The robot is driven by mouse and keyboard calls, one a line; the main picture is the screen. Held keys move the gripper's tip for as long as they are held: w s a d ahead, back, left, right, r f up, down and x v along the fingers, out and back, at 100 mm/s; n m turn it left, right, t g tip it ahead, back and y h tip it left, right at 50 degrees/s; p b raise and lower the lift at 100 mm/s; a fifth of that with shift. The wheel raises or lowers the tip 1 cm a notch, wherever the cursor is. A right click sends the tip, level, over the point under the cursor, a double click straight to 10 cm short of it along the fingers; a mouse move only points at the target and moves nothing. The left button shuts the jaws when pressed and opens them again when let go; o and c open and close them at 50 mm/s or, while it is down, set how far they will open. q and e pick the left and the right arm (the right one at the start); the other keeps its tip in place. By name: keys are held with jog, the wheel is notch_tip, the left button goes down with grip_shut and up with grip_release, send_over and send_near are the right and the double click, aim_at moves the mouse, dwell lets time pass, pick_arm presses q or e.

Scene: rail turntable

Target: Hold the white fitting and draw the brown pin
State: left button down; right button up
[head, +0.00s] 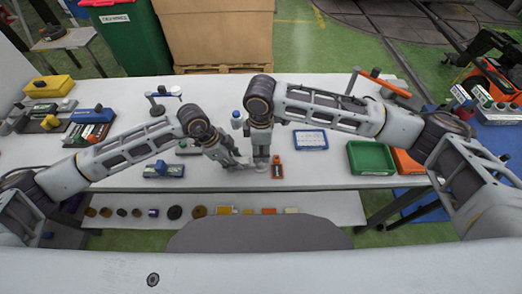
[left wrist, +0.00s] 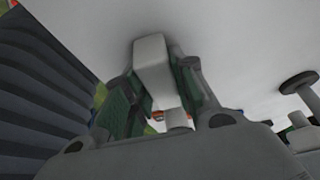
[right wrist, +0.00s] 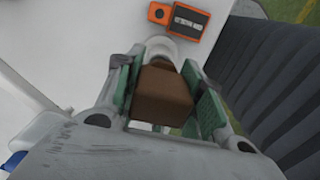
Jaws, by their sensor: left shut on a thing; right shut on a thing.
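The white fitting (left wrist: 153,65) is a pale block between the green pads of my left gripper (left wrist: 155,85) in the left wrist view, and that gripper is shut on it. The brown pin (right wrist: 162,95) is a brown block between the green pads of my right gripper (right wrist: 165,90) in the right wrist view, and that gripper is shut on it. A pale round part shows just beyond the pin; I cannot tell whether pin and fitting touch. In the head view, my left gripper (head: 233,161) and right gripper (head: 261,164) are close together near the table's front edge, hiding both parts.
An orange and dark block (head: 277,168) lies just right of my right gripper. A blue tray (head: 310,140), a green bin (head: 371,158) and an orange bin (head: 407,162) stand to the right. A blue-topped device (head: 163,169) is at left. Several small parts line the lower shelf (head: 330,207).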

jog(key=shift+r, duration=2.5)
jog(key=shift+r, duration=2.35)
pick_arm(q)
jog(key=c, duration=1.1)
grip_release()
jog(key=shift+r, duration=0.1)
jog(key=v, duration=1.1)
jog(key=shift+a+r, duration=0.3)
jog(key=shift+s, duration=0.15)
pick_arm(e)
jog(key=shift+s+f, duration=0.1)
jog(key=shift+s, duration=0.05)
